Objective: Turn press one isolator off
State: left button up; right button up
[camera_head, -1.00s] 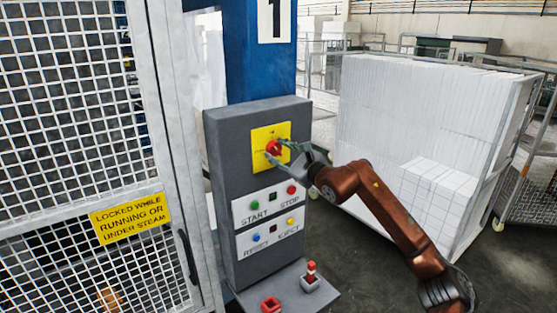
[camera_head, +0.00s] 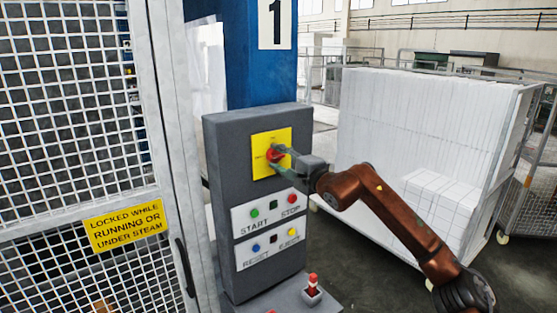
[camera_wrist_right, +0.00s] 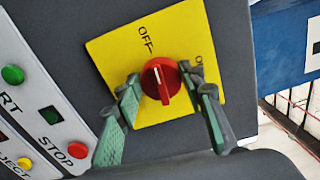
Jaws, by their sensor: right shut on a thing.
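The isolator of press one is a red rotary knob (camera_head: 271,155) on a yellow plate (camera_head: 263,142), high on the grey control box (camera_head: 226,138). In the right wrist view the knob (camera_wrist_right: 160,78) carries a white line, which points roughly up toward the OFF label (camera_wrist_right: 146,40). The ON label (camera_wrist_right: 197,66) is at the plate's right, partly behind a finger. My right gripper (camera_head: 277,159) reaches in from the right and is shut on the knob, with its green-padded fingers on either side of it. My left gripper is out of view.
START (camera_head: 254,213) and STOP (camera_head: 292,199) buttons sit close below the gripper, with RESET and EJECT under them. A red-topped control (camera_head: 312,284) stands on the lower ledge. A mesh guard (camera_head: 75,125) is at left.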

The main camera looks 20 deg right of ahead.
jog(key=shift+n, duration=0.7)
jog(key=o, duration=1.2)
jog(key=v, duration=1.2)
